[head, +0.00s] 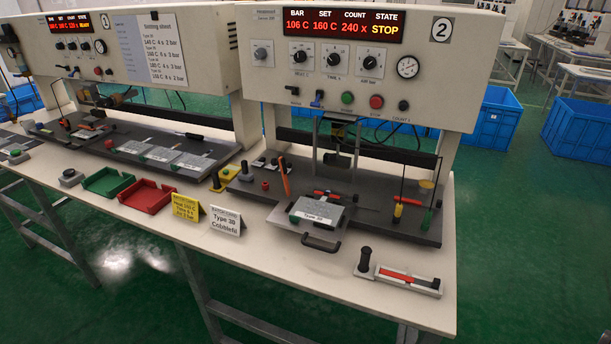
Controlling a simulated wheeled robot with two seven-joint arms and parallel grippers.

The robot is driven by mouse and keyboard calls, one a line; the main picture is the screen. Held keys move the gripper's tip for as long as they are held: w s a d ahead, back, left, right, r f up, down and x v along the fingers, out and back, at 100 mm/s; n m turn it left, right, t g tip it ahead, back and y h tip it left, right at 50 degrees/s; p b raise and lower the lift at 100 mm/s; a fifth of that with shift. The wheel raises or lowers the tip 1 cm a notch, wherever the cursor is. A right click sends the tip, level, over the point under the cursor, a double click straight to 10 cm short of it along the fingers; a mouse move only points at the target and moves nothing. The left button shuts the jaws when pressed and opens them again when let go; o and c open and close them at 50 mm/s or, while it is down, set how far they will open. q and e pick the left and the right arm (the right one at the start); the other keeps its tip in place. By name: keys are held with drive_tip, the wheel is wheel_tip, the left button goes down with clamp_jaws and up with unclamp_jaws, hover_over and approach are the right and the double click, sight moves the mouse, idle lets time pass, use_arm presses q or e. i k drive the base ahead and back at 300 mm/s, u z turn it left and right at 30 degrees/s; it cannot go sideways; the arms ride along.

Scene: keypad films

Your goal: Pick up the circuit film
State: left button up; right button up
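No film is clearly marked as the circuit film. A light grey flat piece with a label reading like "Type 30" (316,210) lies on a grey plate with a dark handle (321,243) at the front of the right press, marked 2. Flat light pieces (160,154) with labels lie on the dark bed of the left press. I cannot tell which of these, if any, is the circuit film. Neither of my grippers shows in the head view.
Green (107,181) and red (148,196) trays, a yellow card (186,207) and a white card (226,221) stand along the table's front. A holder with a red-and-black tool (408,280) lies at the right front. Blue crates (590,129) stand on the floor behind.

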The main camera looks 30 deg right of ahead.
sight(323, 212)
drive_tip(key=z, duration=3.8)
drive_tip(key=k, duration=2.5)
drive_tip(key=u, duration=1.6)
drive_tip(key=i, duration=1)
drive_tip(key=u, duration=0.05)
